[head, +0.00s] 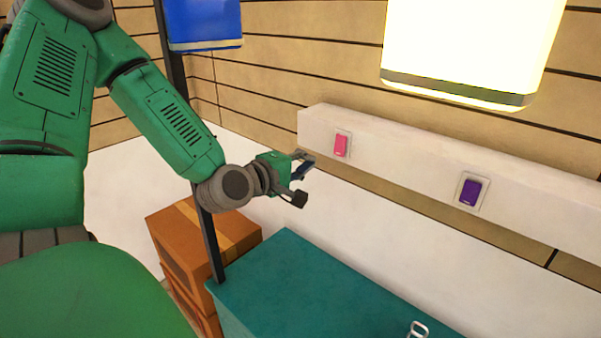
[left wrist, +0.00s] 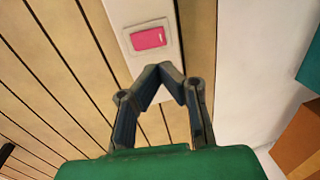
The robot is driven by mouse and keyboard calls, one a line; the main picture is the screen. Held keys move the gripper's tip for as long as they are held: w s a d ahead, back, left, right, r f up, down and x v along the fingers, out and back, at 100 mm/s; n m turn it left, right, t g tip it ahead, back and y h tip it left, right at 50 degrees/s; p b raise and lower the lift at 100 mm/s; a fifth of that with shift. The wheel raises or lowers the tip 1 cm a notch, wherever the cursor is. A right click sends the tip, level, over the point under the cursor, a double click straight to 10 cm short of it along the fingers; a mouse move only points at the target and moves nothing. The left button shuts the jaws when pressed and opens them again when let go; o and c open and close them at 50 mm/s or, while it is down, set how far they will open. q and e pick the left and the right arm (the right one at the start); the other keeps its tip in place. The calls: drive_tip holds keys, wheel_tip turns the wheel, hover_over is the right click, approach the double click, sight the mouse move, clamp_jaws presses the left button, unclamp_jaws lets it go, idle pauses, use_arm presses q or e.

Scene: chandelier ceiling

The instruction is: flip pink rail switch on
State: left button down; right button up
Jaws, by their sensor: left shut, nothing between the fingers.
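The pink switch (head: 341,146) sits in a white plate near the left end of the white wall rail (head: 400,165). My left gripper (head: 305,180) is shut and empty, just left of and below the pink switch in the head view. In the left wrist view the pink switch (left wrist: 148,39) lies ahead of the closed fingertips (left wrist: 162,75), with a visible gap in the picture. I cannot tell whether the fingers touch the rail. A purple switch (head: 470,192) sits farther right on the same rail. My right gripper is not in view.
A lit lamp (head: 470,45) hangs at the upper right and a blue lamp (head: 204,22) at the upper left. A dark post (head: 181,85) stands behind my left arm. A teal cabinet (head: 310,285) and cardboard boxes (head: 195,240) stand below.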

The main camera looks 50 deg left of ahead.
sight(338, 153)
use_arm(q)
drive_tip(key=w, duration=0.6)
drive_tip(key=w+f, duration=0.1)
drive_tip(key=w, duration=0.2)
drive_tip(key=shift+a+f, duration=0.1)
drive_tip(key=shift+a, duration=0.05)
drive_tip(key=shift+w+a+f, duration=0.1)
drive_tip(key=shift+a, duration=0.1)
drive_tip(key=shift+w+f+b, duration=0.15)
drive_tip(key=shift+f+b, duration=0.1)
drive_tip(key=shift+b, duration=0.7)
drive_tip(key=shift+d+r, duration=0.1)
drive_tip(key=shift+r, duration=0.15)
drive_tip(key=shift+f, duration=0.1)
